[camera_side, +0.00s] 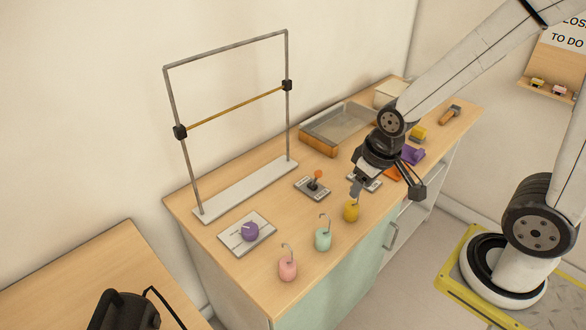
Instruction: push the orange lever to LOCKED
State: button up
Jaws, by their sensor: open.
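The orange lever (318,174) has an orange knob on a dark stem. It stands on a small grey plate (311,191) near the middle of the cabinet top. The plate's markings are too small to read, so I cannot tell which position the lever is in. My gripper (387,189) is open, to the right of the lever and apart from it. Its fingers point down over the front part of the top and partly hide another small plate (369,183).
Yellow (351,212), mint (323,239) and pink (288,269) hooked weights line the front edge. A purple knob (251,232) sits on a plate at left. A metal frame (168,105) rises behind, beside a glass-topped tray (319,147). Purple (411,155) and yellow items lie right.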

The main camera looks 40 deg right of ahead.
jog(key=shift+w+d+f+m, duration=0.1)
jog(key=shift+w+d+m, duration=0.2)
jog(key=shift+m, duration=0.1)
grip_shut()
jog(key=w+d+f+m+t+y, duration=0.1)
jog(key=w+d+f+m+y, duration=0.1)
jog(key=d+m, duration=0.5)
jog(key=w+d+f+m+y, duration=0.2)
jog(key=w+d+m+y, duration=0.1)
jog(key=w+d+m, duration=0.2)
jog(key=w+d+f+m+t+y, duration=0.1)
jog(key=w+d+f+m+y, duration=0.1)
jog(key=d+m, duration=0.7)
jog(key=shift+w+d+f+m+t, duration=0.3)
jog(key=shift+w+f+m, duration=0.4)
jog(key=shift+m, duration=0.9)
jog(key=shift+w+r, duration=0.15)
